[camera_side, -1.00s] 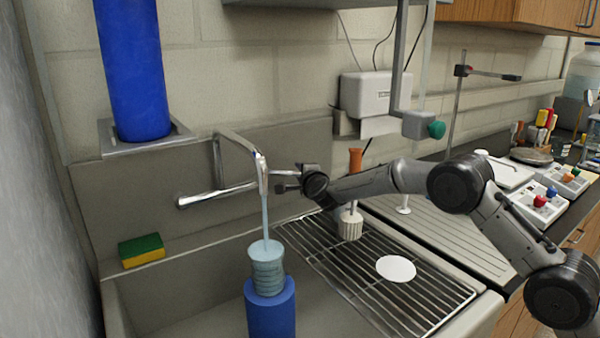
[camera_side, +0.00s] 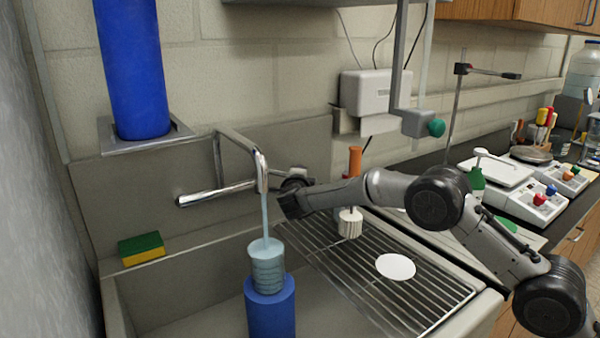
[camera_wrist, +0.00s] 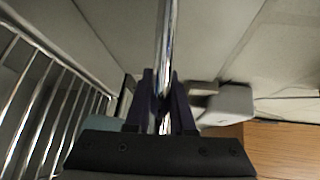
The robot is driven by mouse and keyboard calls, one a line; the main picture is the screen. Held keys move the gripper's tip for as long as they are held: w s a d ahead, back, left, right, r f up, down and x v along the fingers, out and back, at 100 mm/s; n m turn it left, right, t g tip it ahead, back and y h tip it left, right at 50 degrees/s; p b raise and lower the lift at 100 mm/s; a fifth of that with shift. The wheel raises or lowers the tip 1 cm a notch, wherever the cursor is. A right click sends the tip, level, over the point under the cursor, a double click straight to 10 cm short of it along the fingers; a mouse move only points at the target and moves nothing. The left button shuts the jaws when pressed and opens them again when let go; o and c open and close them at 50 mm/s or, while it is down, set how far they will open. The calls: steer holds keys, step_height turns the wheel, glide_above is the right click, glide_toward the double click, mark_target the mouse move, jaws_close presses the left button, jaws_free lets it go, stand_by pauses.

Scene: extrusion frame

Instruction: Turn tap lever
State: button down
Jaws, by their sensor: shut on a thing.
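The chrome tap (camera_side: 222,160) is on the back wall of the sink, with its spout bent down at the front. A chrome bar of the tap (camera_side: 200,196) reaches out to the left. A stream of water (camera_side: 266,222) runs from the spout into a ribbed clear beaker (camera_side: 268,268). My gripper (camera_side: 277,184) is just right of the spout end, its fingertips partly hidden in the side view. In the wrist view, the dark fingers of my gripper (camera_wrist: 160,100) are shut on a shiny chrome bar, the tap lever (camera_wrist: 166,45).
The beaker stands on a blue cylinder (camera_side: 270,312) in the sink. A wire rack (camera_side: 365,285) with a white disc (camera_side: 395,267) is below my arm. An orange-handled brush (camera_side: 354,165) stands close behind my forearm. A sponge (camera_side: 141,249) lies on the left ledge.

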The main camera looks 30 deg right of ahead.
steer(key=shift+s+a+m+g+h, duration=0.25)
steer(key=shift+a+m+g+h, duration=0.05)
steer(key=shift+m, duration=0.1)
steer(key=c, duration=0.8)
jaws_free()
steer(key=shift+o, duration=0.2)
steer(key=v, duration=1.3)
steer(key=shift+s+a, duration=0.25)
steer(key=shift+s, duration=0.05)
